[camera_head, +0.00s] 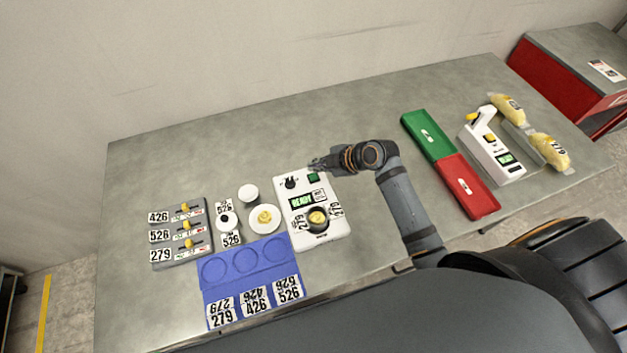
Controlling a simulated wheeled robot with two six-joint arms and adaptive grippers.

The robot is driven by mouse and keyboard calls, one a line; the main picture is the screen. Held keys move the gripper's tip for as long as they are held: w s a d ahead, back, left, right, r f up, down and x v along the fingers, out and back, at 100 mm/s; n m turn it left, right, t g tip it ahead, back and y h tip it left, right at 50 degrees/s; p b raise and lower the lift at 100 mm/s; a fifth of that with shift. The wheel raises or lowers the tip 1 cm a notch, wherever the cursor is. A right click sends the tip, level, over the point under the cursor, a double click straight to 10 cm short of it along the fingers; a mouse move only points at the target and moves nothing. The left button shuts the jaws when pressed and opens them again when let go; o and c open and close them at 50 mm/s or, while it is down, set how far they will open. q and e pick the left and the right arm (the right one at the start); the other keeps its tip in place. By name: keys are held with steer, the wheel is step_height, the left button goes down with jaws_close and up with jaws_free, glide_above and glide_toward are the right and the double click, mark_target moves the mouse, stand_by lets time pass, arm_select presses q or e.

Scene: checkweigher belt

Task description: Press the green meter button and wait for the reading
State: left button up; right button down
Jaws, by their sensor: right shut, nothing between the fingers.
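The white meter (328,233) stands near the middle of the table, with a lit green display (302,201) that reads READY. Its green button (313,177) is at the upper right of its face, beside a black knob (290,183). My left gripper is out of view.
Left of the meter are a white dish (264,219), a small white pot (248,193), a blue tray (238,281) and a grey slider panel (178,262). To the right are green (420,123) and red (475,199) trays, a white device (487,150) and yellow bags (550,150).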

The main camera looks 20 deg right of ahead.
mark_target(309, 174)
step_height(309, 174, down, 2)
steer(key=shift+w+f+b, duration=0.1)
steer(key=shift+f+b, duration=0.05)
steer(key=shift+b, duration=0.3)
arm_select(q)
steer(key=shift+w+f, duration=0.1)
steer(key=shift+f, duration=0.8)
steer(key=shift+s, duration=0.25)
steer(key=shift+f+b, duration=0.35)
arm_select(e)
steer(key=shift+f, duration=0.4)
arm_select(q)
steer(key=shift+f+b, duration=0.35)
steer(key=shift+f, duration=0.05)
arm_select(e)
steer(key=shift+f, duration=0.5)
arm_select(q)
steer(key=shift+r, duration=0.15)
arm_select(e)
steer(key=shift+r, duration=0.15)
arm_select(q)
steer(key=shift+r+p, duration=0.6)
steer(key=shift+p, duration=0.1)
arm_select(e)
steer(key=shift+r, duration=0.8)
